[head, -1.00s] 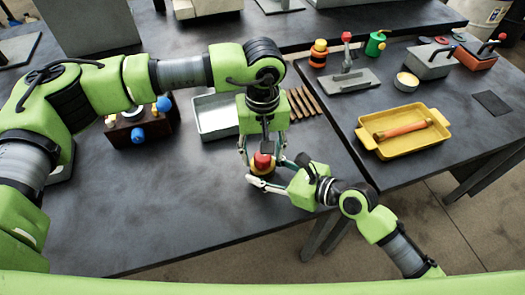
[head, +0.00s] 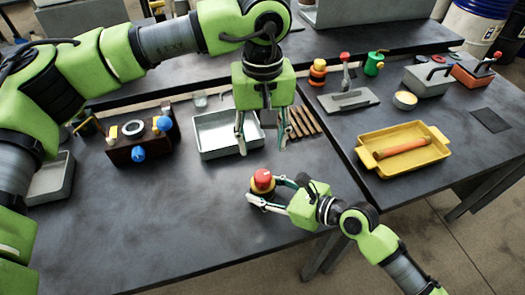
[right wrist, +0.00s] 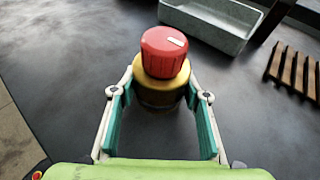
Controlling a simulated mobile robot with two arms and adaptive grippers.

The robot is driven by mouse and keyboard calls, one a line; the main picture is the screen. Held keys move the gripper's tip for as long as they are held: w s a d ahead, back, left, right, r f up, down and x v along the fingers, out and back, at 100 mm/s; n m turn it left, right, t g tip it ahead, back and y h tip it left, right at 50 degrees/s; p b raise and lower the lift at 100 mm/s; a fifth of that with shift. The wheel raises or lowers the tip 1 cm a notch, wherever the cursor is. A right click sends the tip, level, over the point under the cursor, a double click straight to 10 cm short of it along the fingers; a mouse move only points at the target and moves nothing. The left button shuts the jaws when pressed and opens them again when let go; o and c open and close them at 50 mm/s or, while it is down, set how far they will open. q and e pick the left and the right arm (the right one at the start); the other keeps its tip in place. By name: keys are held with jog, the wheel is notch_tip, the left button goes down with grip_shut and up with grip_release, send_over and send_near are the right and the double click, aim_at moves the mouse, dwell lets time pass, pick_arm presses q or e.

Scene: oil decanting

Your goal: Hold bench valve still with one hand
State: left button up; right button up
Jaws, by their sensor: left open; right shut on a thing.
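The bench valve has a red knob with a white mark on a yellow and dark body. It stands upright near the table's front edge in the head view (head: 262,181) and at the middle of the right wrist view (right wrist: 164,52). My right gripper (head: 265,189) comes in from the right, shut on the valve's lower body, with one finger on each side. Its fingers also show in the right wrist view (right wrist: 159,105). My left gripper (head: 262,146) is open and empty, pointing down beyond and above the valve, apart from the knob.
A grey metal tray (head: 203,154) and several brown sticks (head: 303,121) lie behind the valve. A brown box with blue knobs (head: 125,152) stands left. A yellow tray (head: 365,163) with an orange rod is on the right table. The front left of the table is clear.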

pick_arm(q)
jog(key=shift+r, duration=0.3)
pick_arm(e)
jog(key=o, duration=1.5)
jog(key=shift+o, duration=0.2)
